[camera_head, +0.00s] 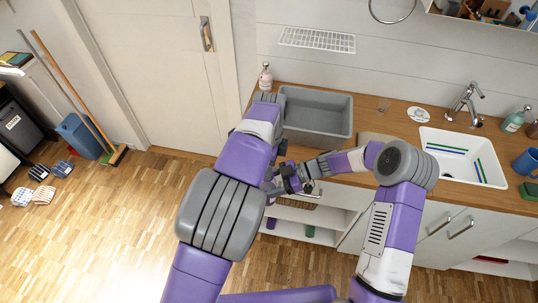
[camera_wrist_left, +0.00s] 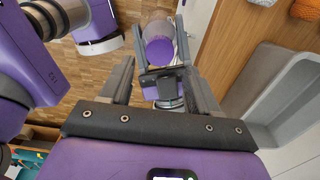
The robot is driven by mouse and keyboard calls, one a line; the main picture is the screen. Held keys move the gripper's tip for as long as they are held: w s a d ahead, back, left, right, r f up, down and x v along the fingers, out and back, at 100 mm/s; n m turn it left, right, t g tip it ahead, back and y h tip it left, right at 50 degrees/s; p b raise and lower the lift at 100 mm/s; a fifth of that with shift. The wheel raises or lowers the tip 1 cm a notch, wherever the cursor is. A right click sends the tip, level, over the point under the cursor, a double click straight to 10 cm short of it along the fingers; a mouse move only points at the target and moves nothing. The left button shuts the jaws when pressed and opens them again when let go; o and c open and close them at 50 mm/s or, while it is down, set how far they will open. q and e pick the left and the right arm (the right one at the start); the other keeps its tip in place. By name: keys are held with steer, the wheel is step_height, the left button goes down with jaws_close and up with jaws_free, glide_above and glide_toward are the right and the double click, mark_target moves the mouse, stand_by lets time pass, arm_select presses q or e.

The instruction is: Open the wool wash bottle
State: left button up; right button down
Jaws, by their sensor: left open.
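In the left wrist view a pale, rounded object with a purple face (camera_wrist_left: 158,50) lies beyond my left gripper (camera_wrist_left: 158,72). It may be the wool wash bottle, but no label is readable. My left gripper is open, one finger on each side of the view. A dark gripper-like part (camera_wrist_left: 160,84) shows between its fingers, in front of the pale object. In the head view dark gripper parts (camera_head: 290,178) crowd together in front of the counter. The arms overlap there, so I cannot tell the right gripper's jaws or any contact.
A grey bin (camera_head: 318,113) stands on the wooden counter, close on the right in the wrist view. A small pale bottle (camera_head: 265,78) stands beside it. A white sink (camera_head: 462,158) and a green bottle (camera_head: 514,122) are at right.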

arm_select(q)
glide_above(267, 187)
steer(key=w, duration=0.2)
steer(key=shift+d+f, duration=0.2)
steer(key=shift+f, duration=0.85)
steer(key=shift+d+f, duration=0.2)
steer(key=shift+f, duration=0.85)
steer(key=shift+c, duration=0.2)
